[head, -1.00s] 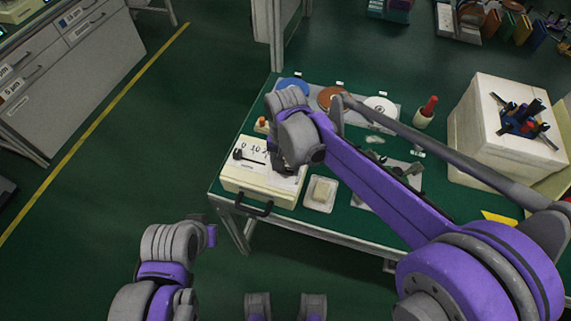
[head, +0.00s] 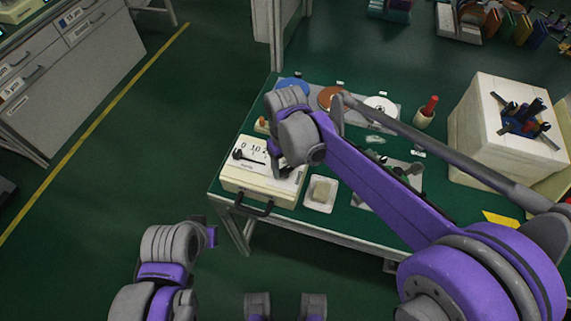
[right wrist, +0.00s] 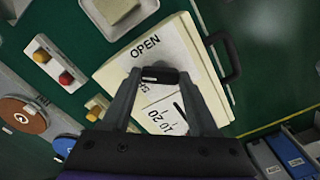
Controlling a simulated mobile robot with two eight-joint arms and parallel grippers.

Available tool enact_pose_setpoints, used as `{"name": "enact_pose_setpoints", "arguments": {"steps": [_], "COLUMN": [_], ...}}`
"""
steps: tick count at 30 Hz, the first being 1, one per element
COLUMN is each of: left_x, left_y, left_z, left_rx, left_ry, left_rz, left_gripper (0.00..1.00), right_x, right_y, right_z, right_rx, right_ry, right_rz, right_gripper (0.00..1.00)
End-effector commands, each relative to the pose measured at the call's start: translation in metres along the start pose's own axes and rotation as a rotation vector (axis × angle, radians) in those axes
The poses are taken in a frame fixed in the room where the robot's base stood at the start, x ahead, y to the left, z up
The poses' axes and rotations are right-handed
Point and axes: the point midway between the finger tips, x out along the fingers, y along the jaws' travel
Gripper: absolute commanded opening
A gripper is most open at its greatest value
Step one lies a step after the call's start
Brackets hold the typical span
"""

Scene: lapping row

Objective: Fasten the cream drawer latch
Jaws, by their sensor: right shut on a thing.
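The cream drawer unit (head: 235,180) sits at the near left corner of the green table, with a black bar handle (head: 254,208) on its front. Its white top has a number scale, a dark slot and the word OPEN, which is readable in the right wrist view. My right gripper (right wrist: 160,76) is over this top, its fingers shut on a small black latch piece (right wrist: 152,72) beside the scale. In the head view my right gripper (head: 279,158) hides part of the top. Of my left arm only links show at lower left; its fingers are not visible.
A pale block in a white tray (head: 320,194) stands just right of the drawer unit. Blue, brown and white discs (head: 381,107) lie behind. A big white block (head: 505,130) with a dark fixture stands at right. A button box (right wrist: 59,64) is close by.

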Motion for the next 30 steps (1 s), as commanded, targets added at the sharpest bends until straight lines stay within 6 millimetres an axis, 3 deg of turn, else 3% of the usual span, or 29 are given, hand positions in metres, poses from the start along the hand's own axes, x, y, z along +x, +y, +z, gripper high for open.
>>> {"name": "enact_pose_setpoints", "arguments": {"steps": [15,30], "left_x": [0.0020,0.0029], "left_y": [0.0000,0.0000], "left_z": [0.0014,0.0020], "left_rx": [0.000,0.000], "left_ry": [-0.001,-0.001], "left_rz": [0.000,0.000], "left_gripper": [0.00,0.00], "right_x": [-0.0004,-0.0005], "right_y": [0.0001,0.0001], "right_z": [-0.0002,-0.0003], "right_rx": [-0.455,-0.662], "right_ry": [0.001,0.001], "right_rz": [0.000,0.001], "right_gripper": [0.04,0.04]}}
